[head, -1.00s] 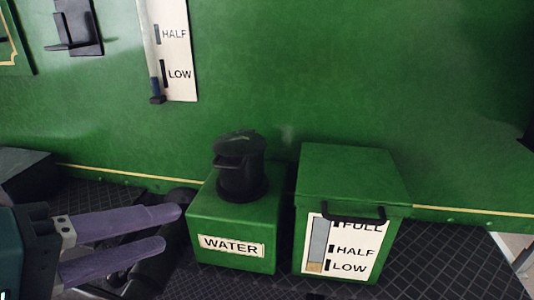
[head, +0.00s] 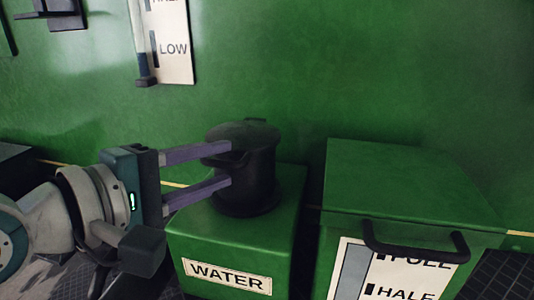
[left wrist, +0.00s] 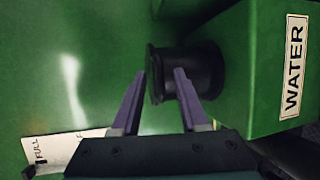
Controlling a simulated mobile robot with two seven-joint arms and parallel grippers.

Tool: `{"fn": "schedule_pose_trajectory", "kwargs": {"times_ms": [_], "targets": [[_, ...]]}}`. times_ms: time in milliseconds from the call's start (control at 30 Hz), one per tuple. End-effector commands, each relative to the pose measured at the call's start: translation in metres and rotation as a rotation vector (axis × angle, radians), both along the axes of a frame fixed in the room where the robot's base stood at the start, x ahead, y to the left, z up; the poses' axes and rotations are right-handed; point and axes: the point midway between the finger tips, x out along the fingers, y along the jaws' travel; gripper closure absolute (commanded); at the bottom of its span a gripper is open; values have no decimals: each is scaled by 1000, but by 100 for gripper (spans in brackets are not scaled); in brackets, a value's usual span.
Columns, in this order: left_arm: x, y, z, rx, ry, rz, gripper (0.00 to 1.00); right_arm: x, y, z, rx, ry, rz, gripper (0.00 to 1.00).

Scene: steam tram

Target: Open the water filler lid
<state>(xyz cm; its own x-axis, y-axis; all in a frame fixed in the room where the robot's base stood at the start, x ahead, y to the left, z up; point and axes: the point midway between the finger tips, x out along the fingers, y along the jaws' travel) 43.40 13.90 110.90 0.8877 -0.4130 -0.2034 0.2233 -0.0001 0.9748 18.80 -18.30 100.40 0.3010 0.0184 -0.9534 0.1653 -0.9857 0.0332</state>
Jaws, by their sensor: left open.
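The black water filler (head: 250,185) stands upright on the green box marked WATER (head: 285,250). Its dark round lid (head: 245,133) looks closed, with a small handle on the side towards my gripper. My left gripper (head: 230,164) comes in from the left, open, with its purple fingers level at the filler's upper side, near the lid's edge and handle. In the left wrist view, the filler (left wrist: 204,72) lies between and just beyond the open fingers (left wrist: 162,72). I cannot tell whether the fingers touch it. My right gripper is not in view.
A green box (head: 400,185) with a black handle (head: 412,250) and a level scale stands to the right. A level gauge (head: 172,45) is on the green wall behind. The space above the filler is clear.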

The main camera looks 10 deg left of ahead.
Motion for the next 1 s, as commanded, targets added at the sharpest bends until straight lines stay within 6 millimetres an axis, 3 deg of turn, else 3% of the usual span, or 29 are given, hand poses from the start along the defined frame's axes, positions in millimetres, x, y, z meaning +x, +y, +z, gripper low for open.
{"fn": "schedule_pose_trajectory", "kwargs": {"times_ms": [167,467,867,1000], "targets": [[13,-6,-3,1,0,0,56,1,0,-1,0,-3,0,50],[15,-7,-4,1,0,0,56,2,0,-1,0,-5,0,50],[15,-7,-4,1,0,0,100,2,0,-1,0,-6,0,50],[15,-7,-4,1,0,0,100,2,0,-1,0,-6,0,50]]}}
